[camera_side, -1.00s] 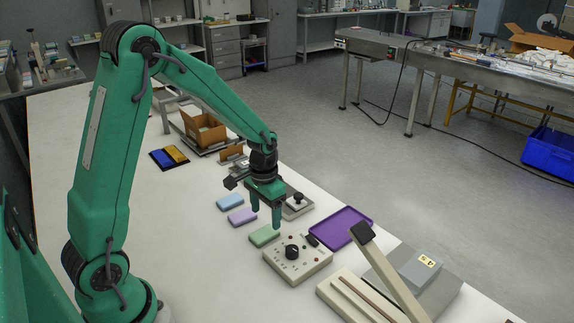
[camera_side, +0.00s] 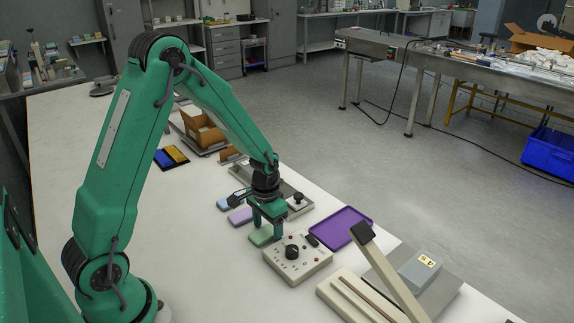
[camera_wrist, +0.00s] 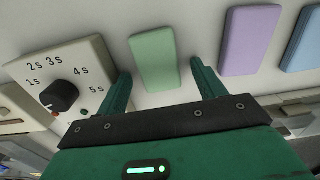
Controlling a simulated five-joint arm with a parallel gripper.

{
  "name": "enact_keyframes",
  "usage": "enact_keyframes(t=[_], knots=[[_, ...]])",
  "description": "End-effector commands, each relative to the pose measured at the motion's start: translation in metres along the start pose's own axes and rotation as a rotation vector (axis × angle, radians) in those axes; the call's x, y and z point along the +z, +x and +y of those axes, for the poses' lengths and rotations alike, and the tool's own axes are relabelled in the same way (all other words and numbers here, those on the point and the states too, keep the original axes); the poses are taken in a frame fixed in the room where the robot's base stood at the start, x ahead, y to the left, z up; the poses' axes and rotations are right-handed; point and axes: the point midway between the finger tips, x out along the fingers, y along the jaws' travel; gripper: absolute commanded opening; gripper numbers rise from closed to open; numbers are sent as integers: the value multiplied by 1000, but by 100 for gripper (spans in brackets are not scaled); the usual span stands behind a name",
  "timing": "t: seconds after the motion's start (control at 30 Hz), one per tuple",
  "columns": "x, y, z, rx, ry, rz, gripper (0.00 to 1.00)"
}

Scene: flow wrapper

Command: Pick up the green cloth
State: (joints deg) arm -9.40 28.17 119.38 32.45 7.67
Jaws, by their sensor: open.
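The green cloth (camera_side: 261,235) is a folded pale green pad lying flat on the white table, left of the control box. In the wrist view the green cloth (camera_wrist: 154,60) lies between the lines of my two fingers, mostly beyond their tips. My gripper (camera_side: 267,228) is open and empty, just above the cloth in the side view, its fingers partly in front of it. In the wrist view my gripper (camera_wrist: 159,80) has one fingertip on each side of the cloth's near end. I cannot tell whether the fingers touch the cloth or the table.
A purple cloth (camera_wrist: 250,40) and a blue cloth (camera_wrist: 305,42) lie beside the green one. The control box (camera_wrist: 66,85) with a black knob stands close on the other side. A purple tray (camera_side: 340,227) and a sealer arm (camera_side: 388,272) are to the right.

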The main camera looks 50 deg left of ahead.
Motion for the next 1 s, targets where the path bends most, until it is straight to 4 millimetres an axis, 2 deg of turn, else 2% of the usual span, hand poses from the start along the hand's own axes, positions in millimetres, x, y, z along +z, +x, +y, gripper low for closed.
enact_keyframes(t=[0.23, 0.4, 0.47, 0.5, 1.0], knots=[[0, 0, 0, 0, 0, 0, 69], [0, 0, 0, 0, 0, 0, 36], [0, 0, 0, 0, 0, 0, 24], [0, 0, 0, 0, 0, 0, 22], [0, -5, 0, 0, 0, 1, 21]])
